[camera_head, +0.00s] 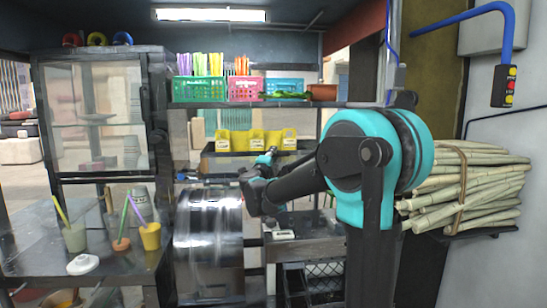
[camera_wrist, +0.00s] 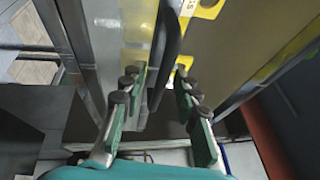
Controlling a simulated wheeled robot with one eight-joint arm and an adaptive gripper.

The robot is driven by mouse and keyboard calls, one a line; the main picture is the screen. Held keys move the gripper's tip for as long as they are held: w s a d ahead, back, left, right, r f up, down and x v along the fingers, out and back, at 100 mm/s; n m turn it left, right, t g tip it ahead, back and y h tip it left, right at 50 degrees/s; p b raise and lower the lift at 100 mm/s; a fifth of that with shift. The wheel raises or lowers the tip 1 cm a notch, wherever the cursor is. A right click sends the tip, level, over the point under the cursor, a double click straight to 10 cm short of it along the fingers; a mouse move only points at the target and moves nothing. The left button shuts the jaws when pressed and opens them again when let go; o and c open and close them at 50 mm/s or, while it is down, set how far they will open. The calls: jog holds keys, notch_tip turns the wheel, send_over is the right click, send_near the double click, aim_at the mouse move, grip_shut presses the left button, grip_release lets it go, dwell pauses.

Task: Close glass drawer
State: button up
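My gripper (camera_wrist: 160,110) is open in the wrist view, with its green fingers apart. A dark curved handle (camera_wrist: 167,42) stands between and just beyond the fingertips, in front of pale, partly see-through panels that I take for the glass drawer (camera_wrist: 110,35). I cannot tell whether a finger touches the handle. In the head view, my gripper (camera_head: 266,159) is small and partly hidden behind my arm, in front of a dark-framed unit with yellow bins (camera_head: 236,141). The drawer's edges and how far it is open are not clear there.
A shiny metal drum (camera_head: 208,225) stands below and left of my arm. Cups (camera_head: 151,236) with sticks stand on the left table. Baskets (camera_head: 199,89) line the shelf above. Bundled cane (camera_head: 470,185) lies on a rack at right, close to my arm.

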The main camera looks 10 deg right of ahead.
jog(key=shift+c, duration=0.5)
grip_shut()
jog(key=shift+w, duration=1.3)
jog(key=shift+o, duration=0.5)
grip_release()
